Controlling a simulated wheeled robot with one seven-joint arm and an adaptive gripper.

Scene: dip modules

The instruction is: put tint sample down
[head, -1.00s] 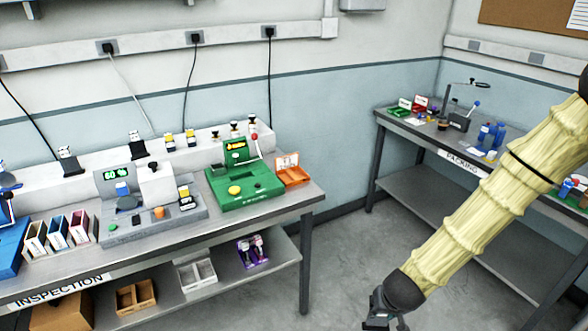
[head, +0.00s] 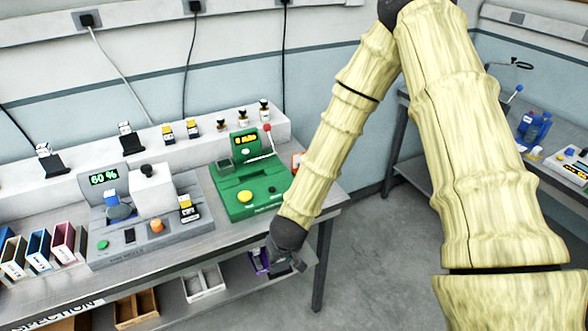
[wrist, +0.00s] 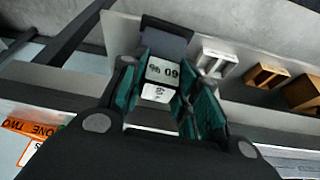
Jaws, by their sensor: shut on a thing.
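The tint sample (wrist: 162,72), a dark grey pane with a white label reading "60 %", shows upside down in the wrist view. It sits between the teal finger pads of my gripper (wrist: 160,98), which is shut on it. In the head view my gripper (head: 288,262) is at the front edge of the inspection bench (head: 215,237), near its right end and in front of the green machine (head: 250,190). The sample cannot be made out in the head view.
A grey meter (head: 150,225) displaying "60 %" stands left of the green machine. Several small items line the back ledge (head: 85,170). Open-topped boxes (head: 40,245) stand at left. A white divided tray (head: 203,283) and a purple holder (head: 258,262) are on the lower shelf.

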